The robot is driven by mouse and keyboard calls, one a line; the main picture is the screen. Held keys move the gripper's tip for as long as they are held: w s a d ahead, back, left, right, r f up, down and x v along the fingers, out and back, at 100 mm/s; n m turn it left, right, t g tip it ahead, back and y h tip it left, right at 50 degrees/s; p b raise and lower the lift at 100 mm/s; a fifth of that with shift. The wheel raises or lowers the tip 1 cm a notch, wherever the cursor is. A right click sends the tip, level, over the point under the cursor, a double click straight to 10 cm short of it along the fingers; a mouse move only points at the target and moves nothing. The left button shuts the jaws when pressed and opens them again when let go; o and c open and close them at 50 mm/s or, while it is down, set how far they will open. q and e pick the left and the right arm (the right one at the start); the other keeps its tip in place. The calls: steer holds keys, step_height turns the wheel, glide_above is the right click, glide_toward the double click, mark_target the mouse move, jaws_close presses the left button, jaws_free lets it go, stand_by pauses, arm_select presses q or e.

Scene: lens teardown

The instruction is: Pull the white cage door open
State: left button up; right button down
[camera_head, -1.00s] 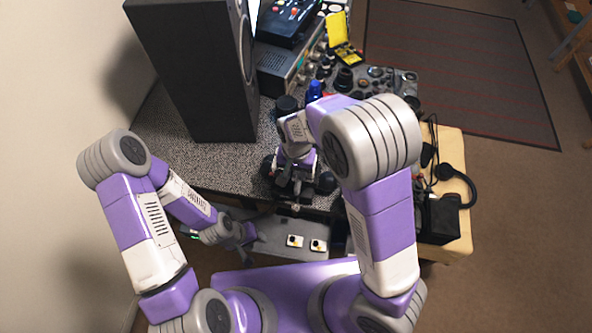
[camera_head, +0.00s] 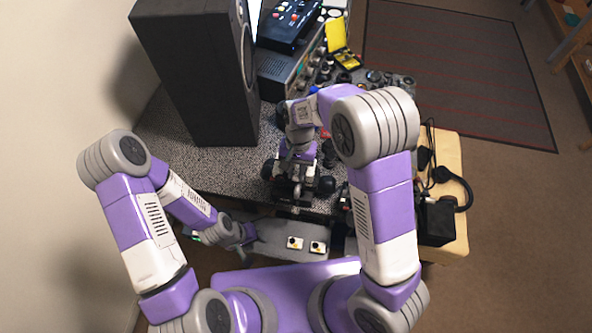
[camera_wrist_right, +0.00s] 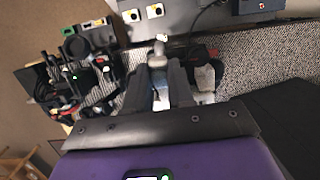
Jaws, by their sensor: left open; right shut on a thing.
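No white cage or door can be made out in either view. My right gripper (camera_head: 297,196) is over the front edge of the speckled table. In the right wrist view its dark fingers (camera_wrist_right: 160,88) are shut on a slim pale piece (camera_wrist_right: 160,78). A small whitish knob (camera_wrist_right: 160,46) shows just beyond the fingertips, and I cannot tell whether it belongs to that piece. Much of the held piece is hidden by the fingers. My left gripper (camera_head: 243,236) is low at the left, below the table's front edge; it is open, and its fingers are hard to make out.
A tall black speaker (camera_head: 188,80) stands on the speckled table (camera_head: 225,180), left of my right arm. A grey panel (camera_head: 275,240) with two small white switch plates lies in front. A black box (camera_head: 437,222) and cables lie on the right side table (camera_head: 455,150). Electronics crowd the back.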

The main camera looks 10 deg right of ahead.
mark_target(298, 167)
steer(key=shift+w+d+r+g+y+p, duration=0.2)
steer(key=shift+w+r+g+p, duration=0.1)
steer(key=shift+r+g+p, duration=0.3)
steer(key=shift+w+d+r+g+y+p, duration=0.1)
steer(key=shift+w+r+g+y+p, duration=0.15)
steer(key=shift+r+g+p, duration=0.3)
steer(key=shift+w+d+r+g+y+p, duration=0.15)
steer(key=shift+w+r+g+y+p, duration=0.1)
steer(key=shift+w+r+g+p, duration=0.6)
steer(key=shift+s+f, duration=0.15)
steer(key=shift+f, duration=0.05)
steer(key=c, duration=1)
jaws_free()
steer(key=shift+o, duration=0.2)
steer(key=shift+r, duration=0.1)
steer(key=b+v, duration=0.1)
steer(key=v, duration=0.6)
steer(key=shift+w, duration=0.25)
